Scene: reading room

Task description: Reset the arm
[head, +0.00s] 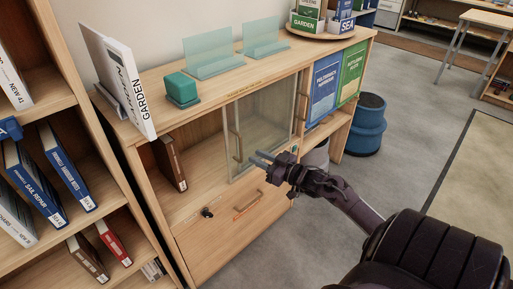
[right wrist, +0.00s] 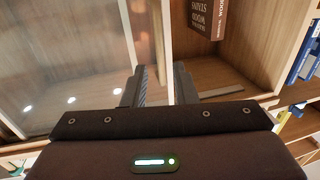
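My right gripper (head: 262,160) is in front of the low wooden cabinet, by the lower part of its glass sliding door (head: 265,125). A vertical wooden handle (head: 237,146) on the glass is just left of the fingertips in the head view. I cannot tell whether the fingers touch the glass or the handle. The right arm reaches in from the lower right. My left gripper is not in view.
The cabinet's open left bay holds a brown book (head: 171,162). Below is a drawer with a wooden handle (head: 248,205).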

